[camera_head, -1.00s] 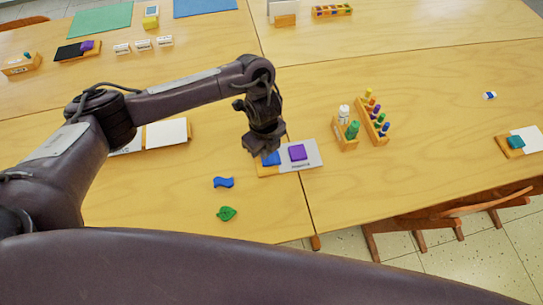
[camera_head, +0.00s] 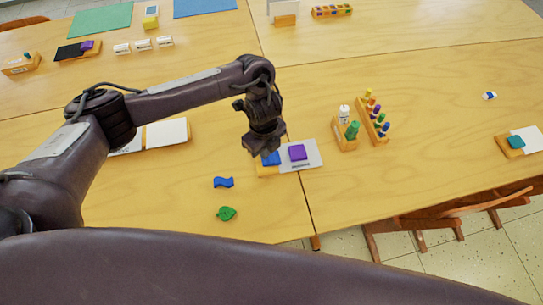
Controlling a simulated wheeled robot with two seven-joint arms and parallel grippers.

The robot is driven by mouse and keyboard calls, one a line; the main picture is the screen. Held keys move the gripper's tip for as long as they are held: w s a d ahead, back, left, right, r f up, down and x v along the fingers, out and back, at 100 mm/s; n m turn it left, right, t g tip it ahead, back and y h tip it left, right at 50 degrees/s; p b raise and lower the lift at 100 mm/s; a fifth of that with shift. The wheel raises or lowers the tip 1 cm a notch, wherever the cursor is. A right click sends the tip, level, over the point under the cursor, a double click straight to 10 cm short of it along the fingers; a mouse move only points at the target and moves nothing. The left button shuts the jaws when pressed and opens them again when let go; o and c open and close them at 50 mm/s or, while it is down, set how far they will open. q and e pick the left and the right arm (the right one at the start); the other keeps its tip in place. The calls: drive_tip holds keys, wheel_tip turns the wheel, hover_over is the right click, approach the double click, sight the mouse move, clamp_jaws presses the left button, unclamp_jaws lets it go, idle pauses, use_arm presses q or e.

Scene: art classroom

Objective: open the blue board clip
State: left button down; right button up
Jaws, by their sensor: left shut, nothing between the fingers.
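The blue board clip (camera_head: 271,160) sits at the left end of a pale board (camera_head: 314,153) with a wooden edge, on the table. A purple block (camera_head: 297,152) lies on the same board, to the right of the clip. My left gripper (camera_head: 258,154) points down at the blue clip from above and covers part of it. Its fingers are shut and empty. I cannot tell if they touch the clip. Whether the clip is open is too small to tell. My right gripper does not show.
A wooden rack of coloured pegs (camera_head: 372,121) and a holder with white and green bottles (camera_head: 346,135) stand right of the board. A blue wavy piece (camera_head: 223,182) and a green leaf piece (camera_head: 226,213) lie in front. An open white book (camera_head: 166,133) lies left.

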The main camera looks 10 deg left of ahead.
use_arm(q)
drive_tip(key=shift+s+f+b, duration=0.1)
drive_tip(key=shift+f+b, duration=0.6)
drive_tip(key=shift+f, duration=0.25)
idle(0.5)
drive_tip(key=shift+r, duration=0.15)
drive_tip(key=shift+r+p, duration=0.55)
drive_tip(key=shift+p, duration=0.2)
wheel_tip(320, 180, up, 6)
drive_tip(key=p, duration=0.5)
drive_tip(key=shift+f, duration=0.1)
drive_tip(key=shift+f, duration=0.1)
